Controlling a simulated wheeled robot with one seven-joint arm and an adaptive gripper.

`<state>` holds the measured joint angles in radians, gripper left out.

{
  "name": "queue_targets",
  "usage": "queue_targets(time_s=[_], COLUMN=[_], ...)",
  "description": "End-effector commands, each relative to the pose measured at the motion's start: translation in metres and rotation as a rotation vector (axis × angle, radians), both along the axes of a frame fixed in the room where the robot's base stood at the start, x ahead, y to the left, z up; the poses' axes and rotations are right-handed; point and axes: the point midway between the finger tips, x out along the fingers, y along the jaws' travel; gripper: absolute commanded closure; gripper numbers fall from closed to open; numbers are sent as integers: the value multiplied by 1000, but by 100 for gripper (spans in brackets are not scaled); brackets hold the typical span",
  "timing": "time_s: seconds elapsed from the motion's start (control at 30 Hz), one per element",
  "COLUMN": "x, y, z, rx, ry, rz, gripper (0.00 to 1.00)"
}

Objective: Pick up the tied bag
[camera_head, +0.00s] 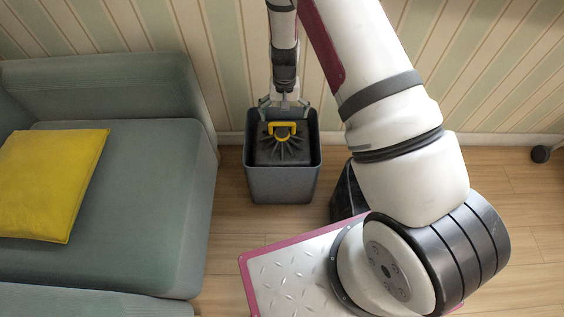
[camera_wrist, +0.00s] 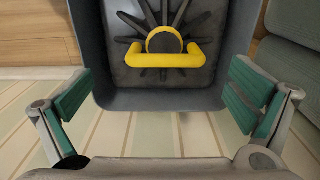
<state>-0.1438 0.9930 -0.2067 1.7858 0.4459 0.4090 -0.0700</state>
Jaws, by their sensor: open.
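The tied bag (camera_head: 283,150) is dark grey with a yellow handle-like tie on top and black folds fanning out around it. It sits inside a grey open bin (camera_head: 283,188) on the floor by the wall. My gripper (camera_head: 284,101) is above the back side of the bin, pointing down. In the wrist view the bag (camera_wrist: 190,73) and its yellow tie show at the top middle, and my gripper's green-padded fingers (camera_wrist: 162,102) are wide apart with nothing between them touching. The bag's lower part is hidden in the bin.
A grey-green sofa (camera_head: 130,190) with a yellow cushion (camera_head: 50,183) stands to the left of the bin. A striped wall (camera_head: 190,60) is close behind it. Wooden floor (camera_head: 225,235) is clear in front. A dark object (camera_head: 347,195) shows right of the bin, partly behind my arm.

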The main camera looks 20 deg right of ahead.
Motion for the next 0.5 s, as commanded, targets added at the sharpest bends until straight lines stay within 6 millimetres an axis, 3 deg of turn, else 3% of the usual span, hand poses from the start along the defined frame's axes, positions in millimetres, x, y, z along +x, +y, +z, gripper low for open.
queue_targets(time_s=[0.27,0.5], x=[2,4], y=[2,5], z=[-18,-52], rx=[0,1], ry=[0,2], rz=[0,-1], gripper=[0,0])
